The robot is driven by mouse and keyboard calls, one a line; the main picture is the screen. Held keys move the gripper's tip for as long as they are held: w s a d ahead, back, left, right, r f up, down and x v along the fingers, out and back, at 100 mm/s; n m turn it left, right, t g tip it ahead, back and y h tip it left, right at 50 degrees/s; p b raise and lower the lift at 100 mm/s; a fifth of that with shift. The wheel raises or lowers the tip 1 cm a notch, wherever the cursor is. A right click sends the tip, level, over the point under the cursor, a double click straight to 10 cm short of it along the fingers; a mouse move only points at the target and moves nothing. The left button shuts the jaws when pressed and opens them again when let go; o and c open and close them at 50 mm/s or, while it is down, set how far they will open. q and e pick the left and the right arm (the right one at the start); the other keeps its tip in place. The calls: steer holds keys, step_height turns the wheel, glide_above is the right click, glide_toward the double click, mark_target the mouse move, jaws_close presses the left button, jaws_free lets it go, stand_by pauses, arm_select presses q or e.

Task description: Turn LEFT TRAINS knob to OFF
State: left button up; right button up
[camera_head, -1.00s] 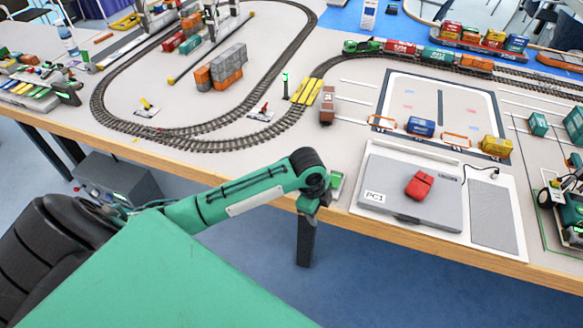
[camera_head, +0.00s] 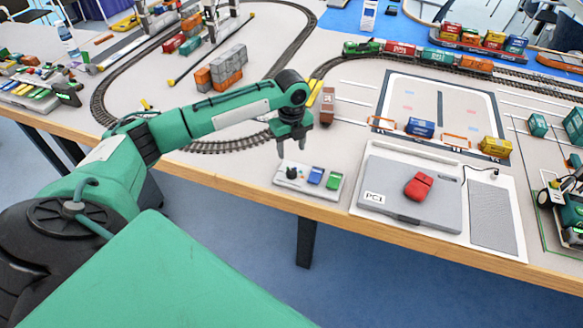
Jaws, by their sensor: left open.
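A small light-grey control panel (camera_head: 307,192) lies near the table's front edge, left of the laptop. A black knob (camera_head: 292,172) stands at its left end, with a blue button (camera_head: 315,176) and a green button (camera_head: 333,181) to its right. Which way the knob points and any labels are too small to read. My left gripper (camera_head: 294,152) points down, open and empty, just above and behind the knob, apart from it. My right gripper is not in view.
The model railway track (camera_head: 225,146) curves behind the panel. A brown wagon (camera_head: 327,106) stands farther back. The wooden table edge (camera_head: 270,192) runs in front.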

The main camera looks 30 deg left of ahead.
mark_target(292, 171)
arm_select(q)
step_height(292, 171, down, 9)
steer(key=shift+p, duration=0.35)
steer(key=shift+f, duration=0.35)
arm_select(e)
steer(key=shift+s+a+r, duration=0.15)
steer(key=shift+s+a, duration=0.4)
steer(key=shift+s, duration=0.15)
arm_select(q)
steer(key=shift+c, duration=0.4)
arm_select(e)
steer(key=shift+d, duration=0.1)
